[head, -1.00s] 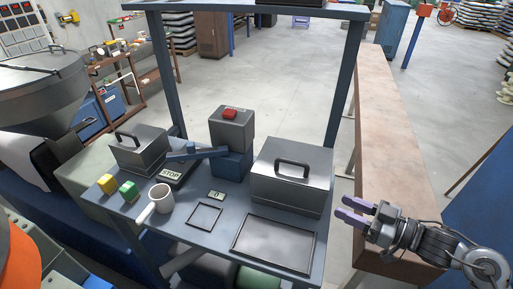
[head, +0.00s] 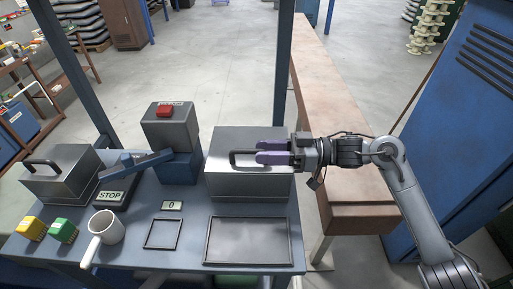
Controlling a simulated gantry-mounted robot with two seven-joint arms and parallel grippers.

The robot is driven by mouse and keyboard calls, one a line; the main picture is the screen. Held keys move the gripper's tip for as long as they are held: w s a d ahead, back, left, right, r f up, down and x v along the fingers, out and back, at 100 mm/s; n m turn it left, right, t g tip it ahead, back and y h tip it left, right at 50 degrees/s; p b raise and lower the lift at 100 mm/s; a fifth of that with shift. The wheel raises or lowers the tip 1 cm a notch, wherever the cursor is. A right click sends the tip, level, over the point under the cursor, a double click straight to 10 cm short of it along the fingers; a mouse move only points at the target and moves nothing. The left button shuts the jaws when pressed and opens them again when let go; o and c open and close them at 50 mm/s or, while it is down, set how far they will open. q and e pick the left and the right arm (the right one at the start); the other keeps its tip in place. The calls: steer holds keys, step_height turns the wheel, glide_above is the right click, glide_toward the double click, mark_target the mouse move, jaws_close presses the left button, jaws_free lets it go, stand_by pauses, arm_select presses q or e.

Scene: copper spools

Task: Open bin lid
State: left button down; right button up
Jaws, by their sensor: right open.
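A grey metal bin (head: 235,185) with a closed lid stands on the right side of the blue table. Its dark lid handle (head: 233,158) shows at the left, and my right gripper covers its right part. My right gripper (head: 258,152) is open, its two purple fingers pointing left across the handle. I cannot tell whether the handle bar lies between the fingers or touches them. A smaller grey bin (head: 72,185) with a handle on its closed lid stands at the table's left. My left gripper is not in view.
A grey box with a red button (head: 165,111) stands between the bins, beside a blue lever (head: 139,164) and STOP sign (head: 110,196). In front are a white mug (head: 105,228), yellow and green blocks, and two dark-framed trays. A brown bench (head: 320,100) is at right.

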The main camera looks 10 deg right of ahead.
steer(key=shift+w+a, duration=0.15)
steer(key=shift+a, duration=0.55)
steer(key=shift+w+a, duration=0.1)
steer(key=shift+a, duration=0.55)
jaws_close()
